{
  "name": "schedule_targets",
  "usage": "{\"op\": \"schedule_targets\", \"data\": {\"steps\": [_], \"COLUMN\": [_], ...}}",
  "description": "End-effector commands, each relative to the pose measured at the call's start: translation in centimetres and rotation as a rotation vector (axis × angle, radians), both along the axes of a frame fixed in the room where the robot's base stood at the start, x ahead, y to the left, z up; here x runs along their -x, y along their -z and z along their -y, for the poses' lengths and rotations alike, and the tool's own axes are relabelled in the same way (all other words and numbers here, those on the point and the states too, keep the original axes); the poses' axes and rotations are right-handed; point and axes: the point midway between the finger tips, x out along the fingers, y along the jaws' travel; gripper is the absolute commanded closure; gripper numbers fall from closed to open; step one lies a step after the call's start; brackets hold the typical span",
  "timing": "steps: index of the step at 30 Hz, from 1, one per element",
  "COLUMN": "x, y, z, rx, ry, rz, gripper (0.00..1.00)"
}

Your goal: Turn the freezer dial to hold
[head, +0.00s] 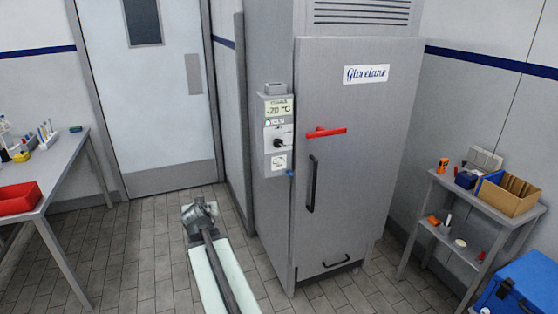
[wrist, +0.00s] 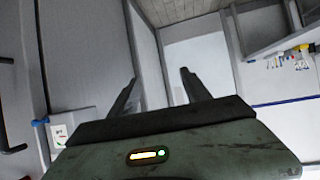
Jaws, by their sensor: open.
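The grey freezer (head: 355,200) stands at the centre right in the head view, its door closed. On its left side is a control panel with a display (head: 278,108) reading about -20 °C. Below the display is a black dial (head: 278,145) on a white plate; its exact setting is too small to read. My gripper (head: 197,212) is left of the freezer and well below the dial, apart from it. In the wrist view my gripper (wrist: 157,85) shows two dark fingers spread apart with nothing between them. The dial is not clearly visible in the wrist view.
A red handle (head: 326,132) sticks out from the freezer door, with a black pull (head: 311,184) below. A table with a red bin (head: 18,197) is at left. A shelf with a cardboard box (head: 508,193) and a blue cooler (head: 518,287) are at right.

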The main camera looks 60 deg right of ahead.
Motion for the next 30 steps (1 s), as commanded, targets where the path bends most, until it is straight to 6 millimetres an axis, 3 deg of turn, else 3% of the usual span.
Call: {"op": "schedule_targets", "data": {"steps": [1, 3, 6, 7, 9, 12, 15, 23, 30], "x": [2.4, 6.2, 12.1, 13.8, 17.2, 20.7, 22.3, 22.2, 19.4], "y": [-1.0, -4.6, -8.9, -9.8, -11.4, -12.6, -13.2, -13.8, -15.5], "z": [6.2, 12.9, 18.8, 19.8, 21.3, 22.0, 21.9, 22.1, 24.2], "rx": [0.086, 0.218, 0.382, 0.42, 0.493, 0.551, 0.573, 0.578, 0.577], "ry": [0.059, 0.092, 0.065, 0.046, -0.008, -0.081, -0.128, -0.146, -0.146], "rz": [0.122, 0.295, 0.483, 0.524, 0.596, 0.653, 0.678, 0.685, 0.685], "gripper": [0.44, 0.44, 0.44, 0.44, 0.44, 0.44, 0.44, 0.44, 0.44]}}
